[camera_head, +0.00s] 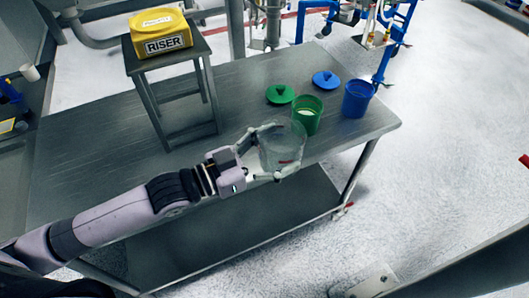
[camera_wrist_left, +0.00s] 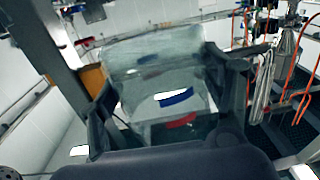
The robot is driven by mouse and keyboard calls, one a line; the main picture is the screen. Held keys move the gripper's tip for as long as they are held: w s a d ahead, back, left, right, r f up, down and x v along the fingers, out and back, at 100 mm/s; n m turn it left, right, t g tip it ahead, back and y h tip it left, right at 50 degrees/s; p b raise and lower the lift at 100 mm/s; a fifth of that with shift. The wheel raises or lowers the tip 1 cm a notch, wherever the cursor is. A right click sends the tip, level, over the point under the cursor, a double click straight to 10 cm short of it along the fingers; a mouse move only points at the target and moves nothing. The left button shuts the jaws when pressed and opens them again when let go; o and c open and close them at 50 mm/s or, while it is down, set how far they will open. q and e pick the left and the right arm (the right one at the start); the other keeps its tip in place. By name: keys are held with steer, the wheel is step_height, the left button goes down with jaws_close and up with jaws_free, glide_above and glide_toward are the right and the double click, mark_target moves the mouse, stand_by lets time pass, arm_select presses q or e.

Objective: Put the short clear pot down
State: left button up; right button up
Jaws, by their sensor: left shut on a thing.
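The short clear pot (camera_head: 283,146) is a see-through vessel, held between the fingers of my left gripper (camera_head: 277,151) near the front edge of the grey table (camera_head: 240,90). In the left wrist view, the pot (camera_wrist_left: 155,75) fills the middle, between the two dark fingers of my left gripper (camera_wrist_left: 165,110). A blue and a red mark show on or through its wall. I cannot tell whether its bottom touches the table. My right gripper is not in view.
A green pot (camera_head: 307,115) with pale contents stands just behind the clear pot. A blue pot (camera_head: 357,99) stands to the right. A green lid (camera_head: 281,94) and a blue lid (camera_head: 327,80) lie behind. A yellow riser box (camera_head: 160,33) sits on a small stand (camera_head: 145,95) at left.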

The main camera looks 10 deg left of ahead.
mark_target(301, 142)
arm_select(q)
steer(key=shift+w+d+r+m+g+h, duration=0.3)
steer(key=shift+w+d+m+g+h, duration=0.2)
steer(key=shift+d+m+g, duration=0.15)
steer(key=shift+d+r+m+g+h, duration=0.2)
steer(key=shift+d+m+g+h, duration=0.1)
steer(key=shift+d+g, duration=0.25)
steer(key=shift+w+d+m, duration=0.2)
steer(key=shift+d+m, duration=0.05)
steer(key=shift+d, duration=0.1)
steer(key=shift+g+h, duration=0.3)
steer(key=shift+g, duration=0.2)
steer(key=shift+a+r+m+g, duration=0.1)
steer(key=shift+m+g, duration=0.2)
steer(key=shift+m, duration=0.1)
